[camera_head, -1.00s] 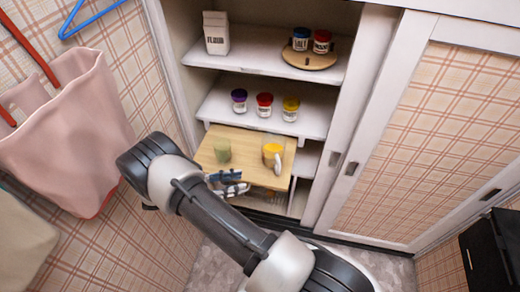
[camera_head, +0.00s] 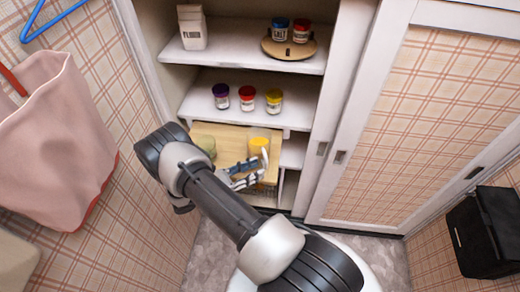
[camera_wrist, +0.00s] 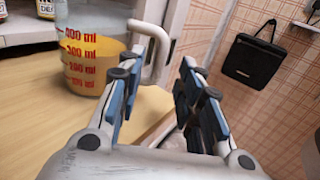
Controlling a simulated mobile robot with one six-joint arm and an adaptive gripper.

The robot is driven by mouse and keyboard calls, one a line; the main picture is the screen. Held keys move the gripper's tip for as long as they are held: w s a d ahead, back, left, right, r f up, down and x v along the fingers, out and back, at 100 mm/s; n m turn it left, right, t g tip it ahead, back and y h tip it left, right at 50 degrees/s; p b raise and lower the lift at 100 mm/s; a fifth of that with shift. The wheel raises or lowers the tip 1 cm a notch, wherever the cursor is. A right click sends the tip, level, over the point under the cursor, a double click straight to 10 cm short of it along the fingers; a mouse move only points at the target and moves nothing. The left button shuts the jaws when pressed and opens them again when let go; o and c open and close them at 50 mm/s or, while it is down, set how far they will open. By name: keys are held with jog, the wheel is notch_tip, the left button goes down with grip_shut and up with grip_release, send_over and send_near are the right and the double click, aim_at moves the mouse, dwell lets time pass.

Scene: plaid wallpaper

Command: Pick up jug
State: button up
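The jug (camera_head: 258,145) is clear with a yellow-orange fill and stands upright on a pull-out wooden board (camera_head: 235,137). In the wrist view the jug (camera_wrist: 88,55) shows red ml markings at the left. Its white handle (camera_wrist: 157,42) points toward the gap between my fingers. My gripper (camera_head: 243,175) is at the front of the board, just short of the jug. In the wrist view my gripper (camera_wrist: 160,70) has its blue-padded fingers apart with nothing between them. The handle appears just beyond the fingertips; I cannot tell the exact distance.
A greenish glass (camera_head: 205,143) stands left of the jug, partly behind my arm. Small jars (camera_head: 247,98) line the shelf above. A carton (camera_head: 192,27) and a round wooden tray (camera_head: 272,46) are higher up. A black box (camera_head: 485,235) is at the right.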

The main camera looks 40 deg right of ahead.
aim_at(266, 169)
jog(key=x, duration=0.5)
jog(key=shift+d+r+b, duration=0.1)
jog(key=shift+d+b, duration=0.1)
jog(key=shift+b, duration=0.15)
jog(key=shift+c, duration=0.4)
grip_shut()
